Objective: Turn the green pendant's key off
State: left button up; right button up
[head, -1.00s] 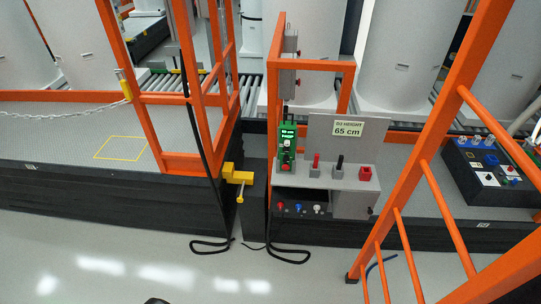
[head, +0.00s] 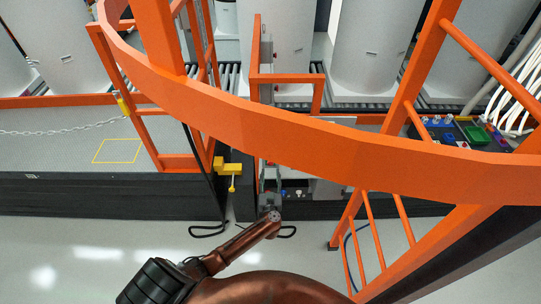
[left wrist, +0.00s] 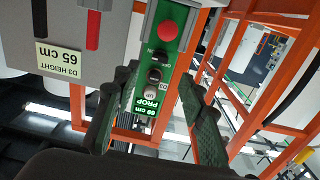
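The green pendant (left wrist: 178,60) fills the middle of the left wrist view, upside down there. It has a red button (left wrist: 168,31), a dark key knob (left wrist: 160,56) by an ON mark, lower buttons marked UP and DN, and a lit display (left wrist: 150,107). My left gripper (left wrist: 160,75) is open, with one finger on each side of the pendant; I cannot tell whether they touch it. In the head view my left gripper (head: 269,184) is at the grey control stand, and the pendant is hidden behind an orange hoop and the gripper. My right gripper is not in view.
A broad orange hoop (head: 250,125) crosses the head view before the stand. Orange ladder rails (head: 400,100) rise to the right. A yellow clamp (head: 228,167) sits left of the gripper. A height sign (left wrist: 62,62) reads 65 cm. Grey floor (head: 90,250) in front is clear.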

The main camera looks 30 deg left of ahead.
aim_at(270, 157)
pick_arm(q)
jog(key=x, duration=0.8)
jog(key=shift+r+b, duration=0.25)
jog(key=shift+b, duration=0.15)
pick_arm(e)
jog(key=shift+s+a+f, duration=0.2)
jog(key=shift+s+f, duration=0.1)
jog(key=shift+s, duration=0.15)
pick_arm(q)
jog(key=shift+s, duration=0.1)
jog(key=shift+c, duration=0.4)
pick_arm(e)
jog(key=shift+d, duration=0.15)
